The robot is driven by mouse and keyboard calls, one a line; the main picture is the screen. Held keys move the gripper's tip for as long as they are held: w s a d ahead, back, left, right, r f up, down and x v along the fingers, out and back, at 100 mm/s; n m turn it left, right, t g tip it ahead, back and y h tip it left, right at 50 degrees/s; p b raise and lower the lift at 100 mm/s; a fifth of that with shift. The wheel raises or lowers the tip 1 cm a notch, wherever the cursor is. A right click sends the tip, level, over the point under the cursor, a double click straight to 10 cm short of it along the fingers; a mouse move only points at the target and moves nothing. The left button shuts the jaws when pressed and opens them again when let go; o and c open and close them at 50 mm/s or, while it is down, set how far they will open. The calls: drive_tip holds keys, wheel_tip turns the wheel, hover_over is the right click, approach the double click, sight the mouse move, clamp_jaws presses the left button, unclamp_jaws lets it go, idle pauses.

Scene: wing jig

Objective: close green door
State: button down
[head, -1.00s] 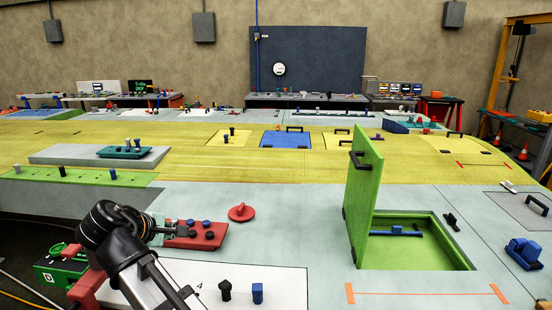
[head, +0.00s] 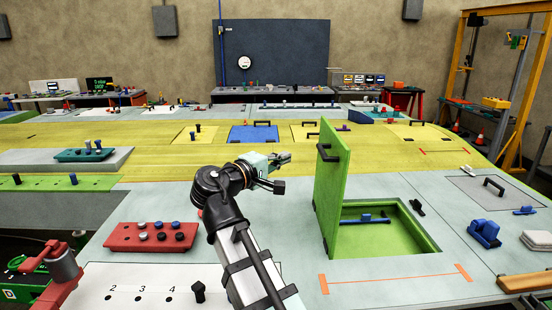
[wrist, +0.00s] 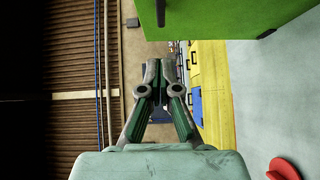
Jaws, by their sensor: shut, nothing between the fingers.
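The green door (head: 330,190) stands upright, open, at the left edge of a green-lined recess (head: 385,228) in the grey surface. It has a dark handle (head: 326,152) near its top. My gripper (head: 286,158) is to the left of the door, apart from it in the head view, with its fingers shut and empty. In the wrist view my gripper (wrist: 162,65) points ahead, and the green door (wrist: 210,15) fills the top right, beyond the fingertips' side. A blue bar (head: 366,218) lies in the recess.
A red tray (head: 150,237) with several knobs lies at left. A dark latch-like piece (head: 417,207) sits right of the recess, and a blue clamp (head: 485,233) stands farther right. Orange marks line the clear grey surface in front. A red disc (wrist: 283,169) shows in the wrist view.

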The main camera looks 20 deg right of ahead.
sight(318, 149)
drive_tip(key=shift+w+d+f+p, duration=0.15)
drive_tip(key=shift+d+p, duration=0.45)
drive_tip(key=shift+d, duration=0.9)
drive_tip(key=shift+w+d+r+p, duration=0.1)
drive_tip(key=shift+w+d+p, duration=0.35)
drive_tip(key=shift+d, duration=1)
drive_tip(key=shift+w+d+f+p, duration=0.1)
drive_tip(key=shift+d+p, duration=0.6)
drive_tip(key=shift+d, duration=0.8)
